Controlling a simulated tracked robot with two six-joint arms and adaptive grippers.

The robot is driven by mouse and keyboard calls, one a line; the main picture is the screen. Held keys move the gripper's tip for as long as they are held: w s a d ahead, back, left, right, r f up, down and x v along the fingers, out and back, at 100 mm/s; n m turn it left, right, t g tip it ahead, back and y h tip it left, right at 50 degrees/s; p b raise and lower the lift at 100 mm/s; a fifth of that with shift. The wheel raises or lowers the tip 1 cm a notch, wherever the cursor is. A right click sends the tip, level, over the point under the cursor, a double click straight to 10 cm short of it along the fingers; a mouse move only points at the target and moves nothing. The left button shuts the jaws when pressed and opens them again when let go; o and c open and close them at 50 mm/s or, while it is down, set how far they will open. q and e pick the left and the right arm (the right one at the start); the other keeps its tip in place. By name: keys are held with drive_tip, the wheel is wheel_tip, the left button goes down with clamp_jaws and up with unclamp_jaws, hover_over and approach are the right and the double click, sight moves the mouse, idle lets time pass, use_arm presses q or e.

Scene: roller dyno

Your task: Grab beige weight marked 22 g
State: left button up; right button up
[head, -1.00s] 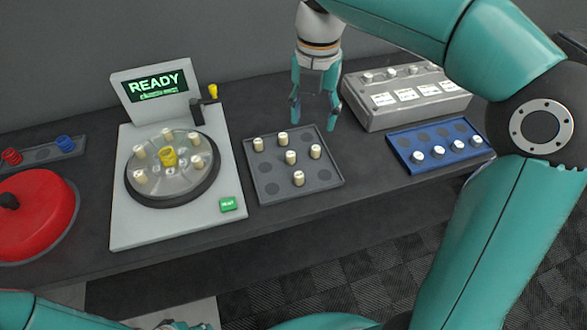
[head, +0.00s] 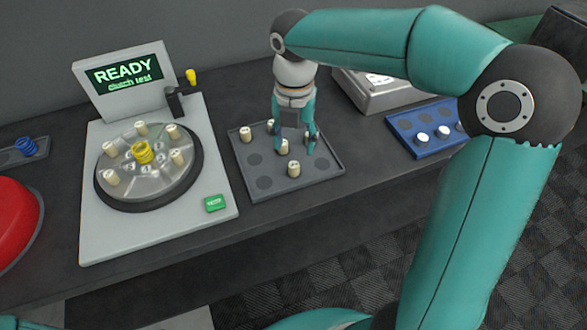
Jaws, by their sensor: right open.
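A dark grey tray (head: 335,167) in the middle of the bench holds several beige cylindrical weights. One stands at the back left (head: 246,134), one at the back (head: 270,126), one near the middle (head: 283,147) and one toward the front (head: 293,168). Their markings are too small to read, so I cannot tell which is 22 g. My right gripper (head: 295,138) points down over the back right part of the tray, open, its fingers close to the weights and hiding that part. I cannot tell whether they touch one. My left gripper is out of view.
Left of the tray is a grey machine with a READY screen (head: 124,75), a round plate (head: 142,187) carrying beige weights and a green button (head: 215,203). A blue tray (head: 408,133) with white-topped pieces and a grey box (head: 390,97) are at right.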

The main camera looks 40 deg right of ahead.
sight(294, 164)
drive_tip(key=f, duration=0.8)
drive_tip(key=shift+w+d+f, duration=0.1)
drive_tip(key=shift+w+f, duration=0.1)
drive_tip(key=c, duration=1)
